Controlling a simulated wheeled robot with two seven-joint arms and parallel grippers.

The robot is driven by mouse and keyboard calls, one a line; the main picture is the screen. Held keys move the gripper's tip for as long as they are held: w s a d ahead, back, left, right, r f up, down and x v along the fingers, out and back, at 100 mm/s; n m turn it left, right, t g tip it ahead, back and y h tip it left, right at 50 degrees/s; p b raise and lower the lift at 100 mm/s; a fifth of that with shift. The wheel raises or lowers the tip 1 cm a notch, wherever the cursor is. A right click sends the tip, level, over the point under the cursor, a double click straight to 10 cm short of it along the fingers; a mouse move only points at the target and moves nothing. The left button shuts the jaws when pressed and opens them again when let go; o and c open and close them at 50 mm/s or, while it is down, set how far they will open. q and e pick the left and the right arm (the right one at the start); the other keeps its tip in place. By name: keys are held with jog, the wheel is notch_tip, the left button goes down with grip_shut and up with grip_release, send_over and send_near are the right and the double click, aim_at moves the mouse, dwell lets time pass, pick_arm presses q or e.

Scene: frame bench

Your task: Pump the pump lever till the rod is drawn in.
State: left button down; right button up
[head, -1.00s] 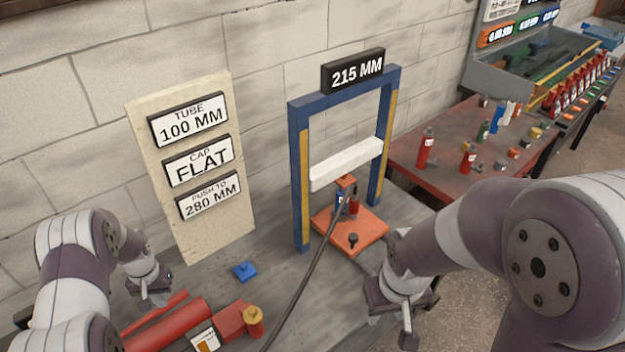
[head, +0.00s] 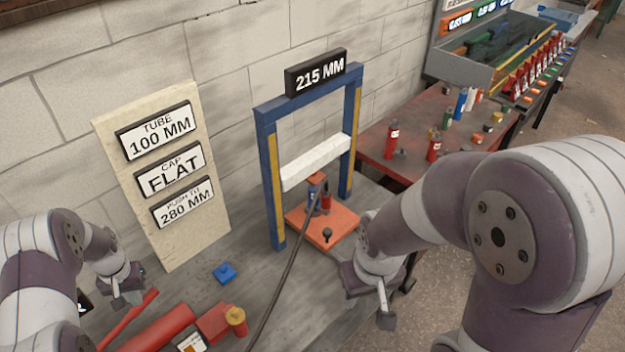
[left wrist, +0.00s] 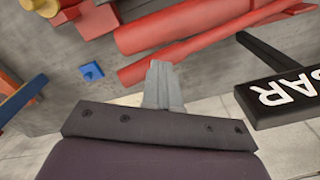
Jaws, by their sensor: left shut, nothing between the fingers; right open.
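The red pump (head: 158,329) lies low on the bench at the bottom of the head view, with a yellow knob (head: 236,316) at its right end. A thin red bar, apparently the pump lever (head: 128,318), runs beside it; both the red cylinder (left wrist: 165,30) and the bar (left wrist: 190,58) show in the left wrist view. My left gripper (head: 127,298) is shut and empty, close to the bar; contact cannot be told. My right gripper (head: 386,312) is open, at the bench's right edge. A red and blue cylinder (head: 326,200) stands under the white crossbar (head: 315,164); the rod is not clearly distinguishable.
A blue frame (head: 268,190) with a 215 MM sign stands over an orange plate (head: 338,222). A dark hose (head: 288,268) runs from it towards the pump. A blue cap (head: 224,272) lies on the bench. A BAR sign (left wrist: 285,95) is near my left gripper.

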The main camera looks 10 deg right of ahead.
pick_arm(q)
notch_tip(320, 180, down, 8)
jog(key=b, duration=0.6)
jog(key=shift+d+f, duration=0.1)
jog(key=shift+f, duration=0.15)
jog(key=shift+r, duration=0.5)
notch_tip(320, 180, up, 8)
jog(key=p, duration=0.5)
jog(key=shift+f+p, duration=0.2)
jog(key=shift+p, duration=0.2)
